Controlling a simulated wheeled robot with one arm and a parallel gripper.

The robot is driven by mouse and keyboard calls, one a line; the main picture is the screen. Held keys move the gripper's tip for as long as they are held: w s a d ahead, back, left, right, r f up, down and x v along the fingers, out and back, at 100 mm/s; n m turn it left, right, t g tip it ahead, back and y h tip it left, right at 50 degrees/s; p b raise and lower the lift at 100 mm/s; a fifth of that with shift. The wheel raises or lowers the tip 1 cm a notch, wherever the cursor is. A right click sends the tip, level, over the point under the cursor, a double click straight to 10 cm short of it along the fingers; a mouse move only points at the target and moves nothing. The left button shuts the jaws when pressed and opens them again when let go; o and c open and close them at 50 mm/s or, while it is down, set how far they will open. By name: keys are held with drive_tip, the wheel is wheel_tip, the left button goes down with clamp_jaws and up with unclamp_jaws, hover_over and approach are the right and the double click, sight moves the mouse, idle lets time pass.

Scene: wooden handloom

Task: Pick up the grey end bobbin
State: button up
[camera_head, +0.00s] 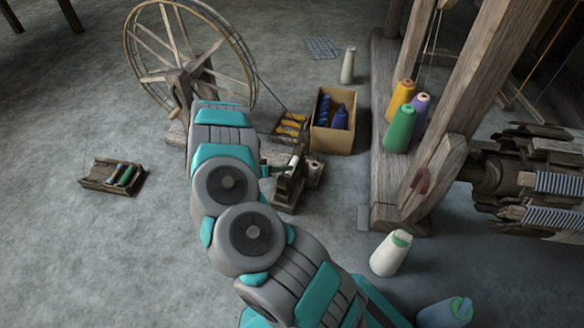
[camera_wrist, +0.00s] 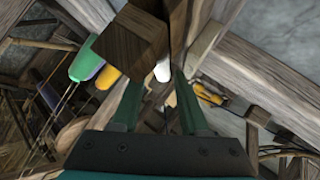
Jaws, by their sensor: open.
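My gripper (camera_wrist: 158,98) is open in the wrist view, its two green fingers apart. A pale, whitish-grey bobbin end (camera_wrist: 162,72) shows beyond and between the fingertips, beside a dark wooden block (camera_wrist: 128,45). I cannot tell whether a finger touches it. In the head view my arm hides most of the gripper. A small pale bobbin (camera_head: 293,162) shows at a low wooden stand (camera_head: 288,187), just right of my wrist. A second pale piece (camera_head: 314,168) is beside it. Which pale piece is the grey end bobbin is not clear.
A spinning wheel (camera_head: 130,50) stands behind my arm. A cardboard box (camera_head: 333,140) holds blue cones. Loom posts (camera_head: 470,80) and several thread cones (camera_head: 400,128) are at right. A small wooden tray (camera_head: 95,184) with bobbins lies left on open floor.

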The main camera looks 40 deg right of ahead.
drive_tip(key=x, duration=0.3)
drive_tip(key=shift+f, duration=0.1)
clamp_jaws()
